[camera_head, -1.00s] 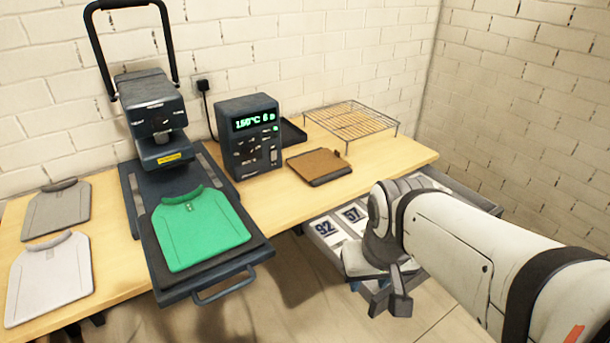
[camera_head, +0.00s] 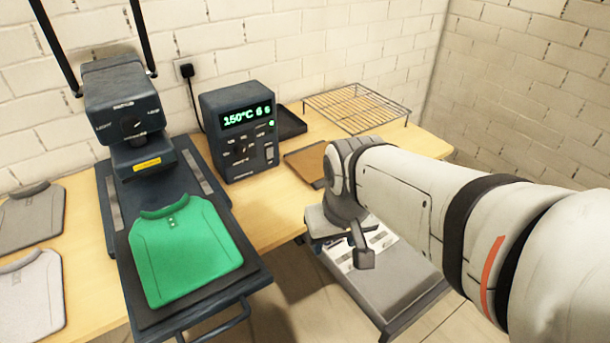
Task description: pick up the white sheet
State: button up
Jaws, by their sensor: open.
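White sheets with dark printed numbers (camera_head: 382,239) lie in a grey tray (camera_head: 410,306) below the bench's right front edge. Only parts of them show, because my gripper and wrist cover the rest. I cannot read their numbers clearly now. My gripper (camera_head: 358,254) points down over the sheets with its jaws open. One dark finger shows clearly, and the other is hard to make out. I see nothing held in it. I cannot tell whether the fingers touch a sheet.
A green shirt (camera_head: 185,255) lies on the heat press (camera_head: 125,115). A controller (camera_head: 238,135) reads 150°C. A brown pad (camera_head: 305,163), a dark tray (camera_head: 290,122) and a wire rack (camera_head: 357,107) are on the bench. Grey (camera_head: 32,217) and white (camera_head: 32,295) shirts lie at left.

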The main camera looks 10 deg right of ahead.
aim_at(339, 250)
jog(key=shift+o, duration=0.8)
jog(key=w+d+f+n+g+b, duration=0.1)
jog(key=w+d+f+b, duration=0.2)
jog(key=w+d+f, duration=0.2)
notch_tip(339, 250, down, 4)
jog(key=w, duration=0.2)
jog(key=shift+w+r+n, duration=0.2)
jog(key=shift+w+n, duration=0.1)
jog(key=shift+w, duration=0.05)
jog(key=shift+n+g, duration=0.7)
jog(key=shift+n, duration=0.2)
jog(key=w+d+f, duration=0.1)
jog(key=d+f, duration=0.1)
jog(key=f, duration=0.1)
jog(key=w+d+f+b, duration=0.1)
jog(key=w+d+f, duration=0.1)
jog(key=f, duration=0.1)
jog(key=w+d+f+b, duration=0.1)
jog(key=d+f, duration=0.1)
jog(key=f, duration=0.1)
jog(key=shift+w+d+f, duration=0.15)
jog(key=shift+d+f, duration=0.2)
jog(key=shift+f, duration=0.05)
jog(key=shift+d+f, duration=0.1)
jog(key=shift+f, duration=0.25)
jog(key=f, duration=0.7)
jog(key=shift+w+a+f, duration=0.1)
jog(key=shift+a+f, duration=0.05)
jog(key=shift+a, duration=0.1)
jog(key=shift+c, duration=0.6)
